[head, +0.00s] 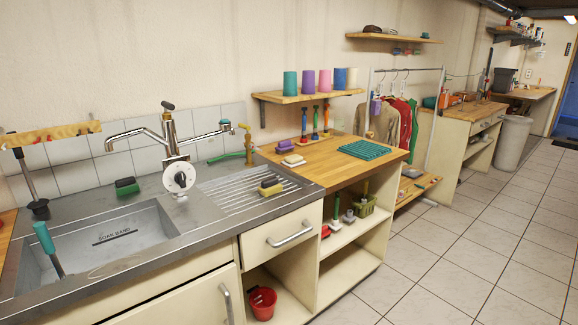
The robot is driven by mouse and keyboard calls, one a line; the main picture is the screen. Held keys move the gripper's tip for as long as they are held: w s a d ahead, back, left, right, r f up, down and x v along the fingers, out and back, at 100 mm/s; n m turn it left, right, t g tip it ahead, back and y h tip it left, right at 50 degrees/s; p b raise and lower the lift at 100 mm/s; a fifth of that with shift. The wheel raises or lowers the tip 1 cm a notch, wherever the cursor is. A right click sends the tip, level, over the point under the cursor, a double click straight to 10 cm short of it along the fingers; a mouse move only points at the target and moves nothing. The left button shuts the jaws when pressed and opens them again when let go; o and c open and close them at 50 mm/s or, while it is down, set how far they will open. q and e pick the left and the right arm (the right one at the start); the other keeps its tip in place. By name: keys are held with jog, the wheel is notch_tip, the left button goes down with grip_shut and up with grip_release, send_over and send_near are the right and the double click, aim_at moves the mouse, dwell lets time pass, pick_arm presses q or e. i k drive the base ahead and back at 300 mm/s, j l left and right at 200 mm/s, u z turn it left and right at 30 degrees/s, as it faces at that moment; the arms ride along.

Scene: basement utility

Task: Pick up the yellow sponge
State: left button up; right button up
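A sponge with a yellow body and a darker, purplish top (271,189) lies on the ribbed steel drainboard (222,193), right of the sink basin and near the counter's front edge. It is the yellowest sponge in the head view. Nothing touches or covers it. Neither of my grippers is in the head view.
A green and dark sponge (126,187) lies behind the sink basin (110,245). A purple sponge (285,145) and a cream one (293,160) lie on the wooden counter (318,165). A faucet (170,140) with a white dial stands left of the drainboard. Tiled floor (460,240) is open at right.

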aim_at(270, 187)
jog(key=i+l+u, duration=0.1)
jog(key=i+l, duration=0.25)
jog(key=i+l+u, duration=0.15)
jog(key=i+l, duration=0.2)
jog(key=i+l+u, duration=0.1)
jog(key=i+l, duration=0.2)
jog(key=l, duration=0.2)
jog(key=i+l+u, duration=0.1)
jog(key=i+l, duration=0.2)
jog(key=l, duration=0.15)
